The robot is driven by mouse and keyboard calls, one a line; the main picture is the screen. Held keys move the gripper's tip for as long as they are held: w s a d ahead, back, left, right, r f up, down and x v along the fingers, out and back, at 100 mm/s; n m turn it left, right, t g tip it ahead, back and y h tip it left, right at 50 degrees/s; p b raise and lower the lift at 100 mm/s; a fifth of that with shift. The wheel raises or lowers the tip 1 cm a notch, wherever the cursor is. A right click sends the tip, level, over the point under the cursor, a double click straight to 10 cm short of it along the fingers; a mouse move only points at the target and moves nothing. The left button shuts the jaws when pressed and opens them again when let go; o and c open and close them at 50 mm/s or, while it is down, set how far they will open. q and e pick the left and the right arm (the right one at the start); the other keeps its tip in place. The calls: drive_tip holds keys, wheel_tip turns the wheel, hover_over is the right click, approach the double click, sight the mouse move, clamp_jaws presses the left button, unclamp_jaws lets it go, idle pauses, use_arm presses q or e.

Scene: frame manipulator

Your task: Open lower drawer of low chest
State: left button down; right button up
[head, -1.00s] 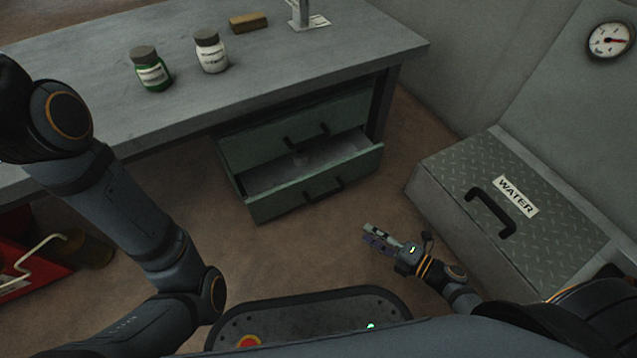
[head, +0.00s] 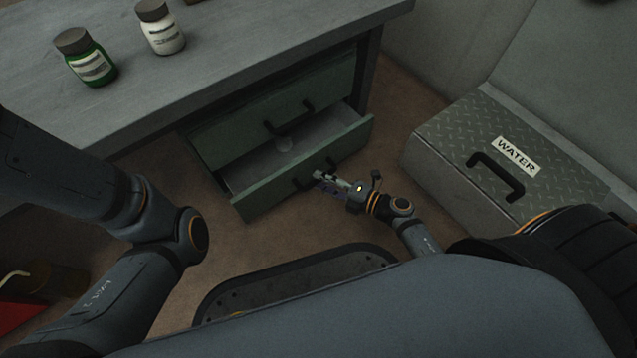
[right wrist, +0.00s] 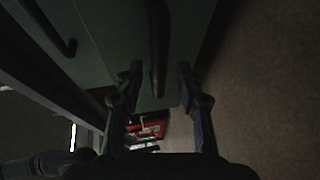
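The green low chest (head: 270,108) stands under the table. The upper drawer (head: 235,138) is shut. My right gripper (head: 322,180) is low at the front of the lower drawer, by its dark bar handle (head: 302,183). In the right wrist view the two fingers (right wrist: 159,82) stand apart, and the handle (right wrist: 158,45) runs between them with gaps on both sides. My left arm is at the left; its gripper is out of view.
A metal box marked WATER (head: 510,160) stands right of the chest. A green jar (head: 86,58) and a white jar (head: 160,28) stand on the grey table (head: 270,40) above. Brown floor (head: 395,130) is bare between chest and box.

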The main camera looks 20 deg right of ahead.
drive_tip(key=shift+x, duration=0.95)
clamp_jaws()
